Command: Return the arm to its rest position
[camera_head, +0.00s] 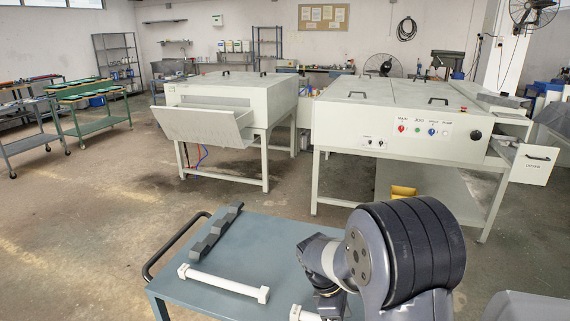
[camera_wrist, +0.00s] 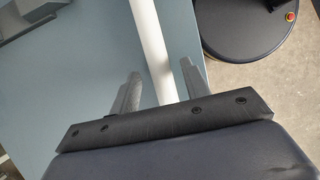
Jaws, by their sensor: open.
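My arm is folded at the lower right of the head view, above a blue-grey cart top (camera_head: 262,240). My gripper (camera_wrist: 160,71) shows in the wrist view with its two grey fingers apart. A white bar (camera_wrist: 150,45) runs between and beyond the fingers in that view. I cannot tell its height gap from the fingers, but they do not close on it. In the head view, the gripper's fingertips are hidden or too small to make out. One white bar (camera_head: 222,283) with end blocks lies on the cart, and the end of another white piece (camera_head: 302,313) shows beside my arm.
A dark grey notched holder (camera_head: 214,233) lies on the cart, near its black handle (camera_head: 172,246). Two cream plate machines (camera_head: 222,103) (camera_head: 410,115) stand behind. Green tables (camera_head: 92,108) stand at left. The floor between is clear. My round black base shows in the wrist view.

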